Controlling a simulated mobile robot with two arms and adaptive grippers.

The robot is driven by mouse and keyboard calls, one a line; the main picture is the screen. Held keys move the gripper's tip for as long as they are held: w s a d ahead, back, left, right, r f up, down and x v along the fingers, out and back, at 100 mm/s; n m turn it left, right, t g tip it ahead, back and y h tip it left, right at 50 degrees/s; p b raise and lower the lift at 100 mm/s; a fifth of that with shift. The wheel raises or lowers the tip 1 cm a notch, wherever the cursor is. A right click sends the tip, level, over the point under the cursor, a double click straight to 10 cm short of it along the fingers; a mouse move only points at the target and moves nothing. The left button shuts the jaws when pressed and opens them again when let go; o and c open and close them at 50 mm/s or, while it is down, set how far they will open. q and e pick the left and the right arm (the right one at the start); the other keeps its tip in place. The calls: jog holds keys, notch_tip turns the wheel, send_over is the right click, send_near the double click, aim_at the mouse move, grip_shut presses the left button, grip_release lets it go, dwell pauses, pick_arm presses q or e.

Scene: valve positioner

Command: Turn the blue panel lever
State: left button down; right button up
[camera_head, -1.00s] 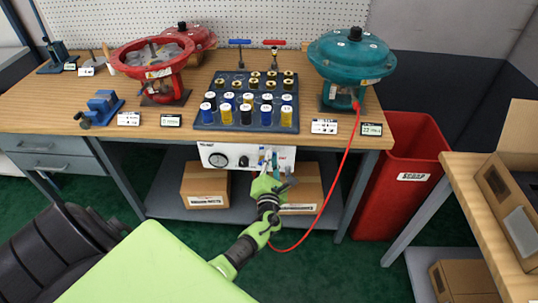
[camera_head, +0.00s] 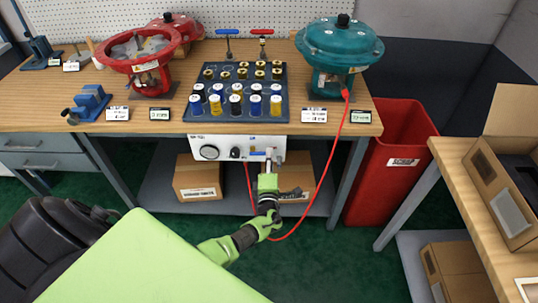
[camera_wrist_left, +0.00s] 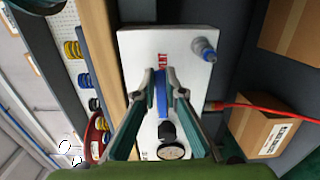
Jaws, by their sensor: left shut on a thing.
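The white panel (camera_head: 213,148) hangs under the front edge of the workbench. Its blue lever (camera_head: 257,153) lies about level across the panel, and part of it is hidden by my gripper. In the left wrist view the blue lever (camera_wrist_left: 162,98) sits between the two fingers, along the panel's long side. My left gripper (camera_head: 268,166) is at the panel front, shut on the lever, and it also shows in the left wrist view (camera_wrist_left: 163,90). My right gripper is not in view.
A red hose (camera_head: 331,185) loops from the teal actuator (camera_head: 340,48) down past my left arm. A black knob (camera_head: 235,153) and a gauge (camera_head: 208,152) are on the panel. Cardboard boxes (camera_head: 197,178) stand on the shelf below. A red scrap bin (camera_head: 385,165) is right.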

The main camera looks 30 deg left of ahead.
pick_arm(q)
jog(key=shift+f+m, duration=0.3)
jog(key=shift+m, duration=0.1)
jog(key=c, duration=2.1)
grip_release()
jog(key=shift+s, duration=0.1)
jog(key=v, duration=1.2)
